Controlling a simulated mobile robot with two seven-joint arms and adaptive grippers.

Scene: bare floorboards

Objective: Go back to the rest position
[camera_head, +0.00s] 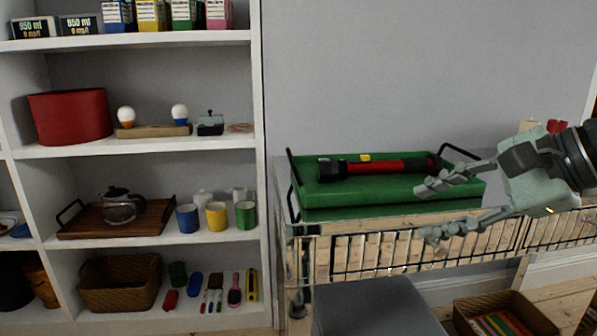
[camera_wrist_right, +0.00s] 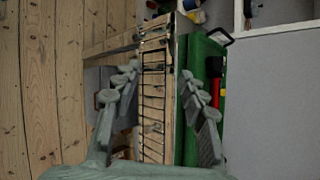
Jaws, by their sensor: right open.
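My right gripper (camera_head: 432,208) comes in from the right in the head view, open and empty. Its fingers are spread in front of and over the right part of a green tray (camera_head: 400,197) with black handles. A red and black flashlight (camera_head: 390,166) lies in the tray, apart from the fingers as far as I can see. In the right wrist view, the open fingers (camera_wrist_right: 167,85) sit either side of the wire-fronted edge of the stand, with the green tray (camera_wrist_right: 190,145) near the right finger. My left gripper is not in view.
A white shelf unit (camera_head: 150,149) on the left holds cups, a wooden tray (camera_head: 100,222) with a teapot, a red container (camera_head: 70,116) and cartons. A grey box (camera_head: 375,308) and a basket (camera_head: 505,310) are low in front. Bare floorboards (camera_wrist_right: 35,80) show in the wrist view.

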